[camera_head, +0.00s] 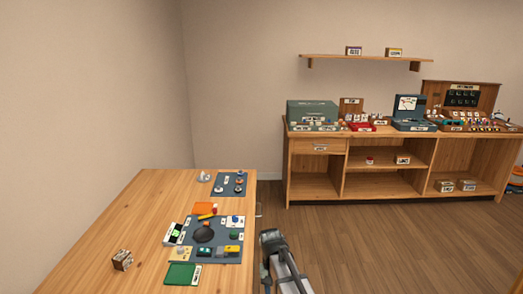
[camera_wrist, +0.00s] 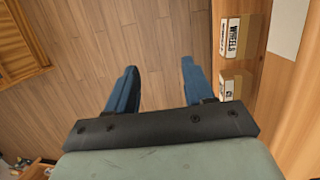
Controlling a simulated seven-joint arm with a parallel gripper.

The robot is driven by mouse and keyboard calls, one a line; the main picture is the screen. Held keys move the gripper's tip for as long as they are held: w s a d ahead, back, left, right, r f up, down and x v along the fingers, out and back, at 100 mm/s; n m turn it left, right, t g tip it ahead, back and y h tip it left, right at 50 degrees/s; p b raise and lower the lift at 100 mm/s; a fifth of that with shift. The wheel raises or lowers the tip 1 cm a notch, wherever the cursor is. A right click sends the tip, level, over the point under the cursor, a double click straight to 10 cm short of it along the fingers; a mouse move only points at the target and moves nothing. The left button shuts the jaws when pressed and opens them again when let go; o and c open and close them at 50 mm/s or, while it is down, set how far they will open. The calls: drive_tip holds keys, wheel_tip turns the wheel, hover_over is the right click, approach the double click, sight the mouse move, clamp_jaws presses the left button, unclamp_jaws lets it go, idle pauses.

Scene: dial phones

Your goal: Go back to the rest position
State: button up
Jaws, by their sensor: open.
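My gripper (camera_wrist: 154,90) shows in the wrist view with its two blue fingers spread apart. It is open, with nothing between the fingers but wooden floor behind them. In the head view my arm (camera_head: 283,262) stands at the bottom centre, just right of the wooden table's right edge. The fingers cannot be made out clearly there. The wooden table (camera_head: 100,235) carries a dark blue-grey board (camera_head: 230,254) with a round black dial (camera_head: 203,234) and several small parts. My arm appears apart from these things.
A wooden cabinet (camera_head: 335,143) with boxes and devices on top stands at the back right, under a wall shelf (camera_head: 365,58). In the wrist view, a box labelled WHEELS (camera_wrist: 233,40) sits in a wooden compartment at right. Floor (camera_head: 350,240) between table and cabinet is clear.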

drive_tip(key=s+d+f+g, duration=0.1)
drive_tip(key=s+d+f, duration=0.3)
drive_tip(key=s+f, duration=0.5)
drive_tip(key=s+d+f+g, duration=0.1)
drive_tip(key=s+d+f, duration=0.2)
drive_tip(key=s+f, duration=0.55)
drive_tip(key=s+d+f+g, duration=0.1)
drive_tip(key=s+d+f, duration=0.1)
drive_tip(key=s+f, duration=0.5)
drive_tip(key=s+d+f+g+y, duration=0.1)
drive_tip(key=s+f, duration=0.6)
drive_tip(key=s, duration=0.7)
drive_tip(key=shift+d+f, duration=0.2)
drive_tip(key=shift+d, duration=0.7)
